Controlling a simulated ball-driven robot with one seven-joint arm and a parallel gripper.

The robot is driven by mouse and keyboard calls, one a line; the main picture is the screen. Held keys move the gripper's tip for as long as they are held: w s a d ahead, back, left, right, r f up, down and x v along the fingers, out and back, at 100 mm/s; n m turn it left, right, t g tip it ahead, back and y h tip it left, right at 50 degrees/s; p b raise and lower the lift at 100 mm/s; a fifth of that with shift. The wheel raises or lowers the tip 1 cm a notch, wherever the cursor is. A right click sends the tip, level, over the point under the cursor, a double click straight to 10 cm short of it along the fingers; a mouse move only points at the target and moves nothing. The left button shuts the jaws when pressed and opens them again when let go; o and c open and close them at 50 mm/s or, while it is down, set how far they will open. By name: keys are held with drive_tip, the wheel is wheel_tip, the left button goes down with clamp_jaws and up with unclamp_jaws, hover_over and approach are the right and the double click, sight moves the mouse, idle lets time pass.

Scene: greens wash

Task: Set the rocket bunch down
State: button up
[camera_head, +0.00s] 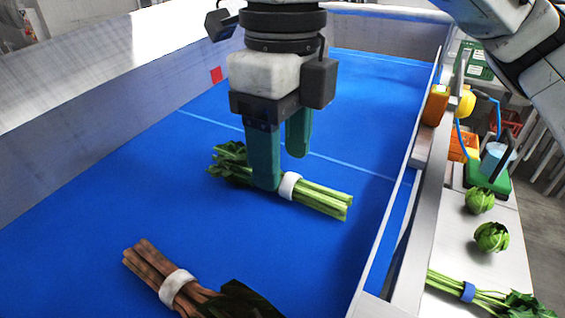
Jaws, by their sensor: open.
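A bunch of green stalks with leafy tops, likely the rocket bunch (325,201), lies on the blue surface (130,200), tied with a white band. Its leaves point left and its cut stalks point right. My gripper (282,171) is open and low over it, with teal fingers pointing down. The near finger hides part of the bunch just left of the band; the far finger is behind it. I cannot tell whether either finger touches it.
A brown-stalked bunch (150,262) with a white band lies at the front. Grey walls (80,130) bound the blue surface. The right-hand ledge holds two green heads (491,237), a blue-banded bunch (445,284) and a green-based device (488,178). Blue surface is free at left.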

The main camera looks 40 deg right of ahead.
sight(284, 171)
wheel_tip(284, 171, up, 9)
drive_tip(key=shift+r, duration=0.2)
idle(0.6)
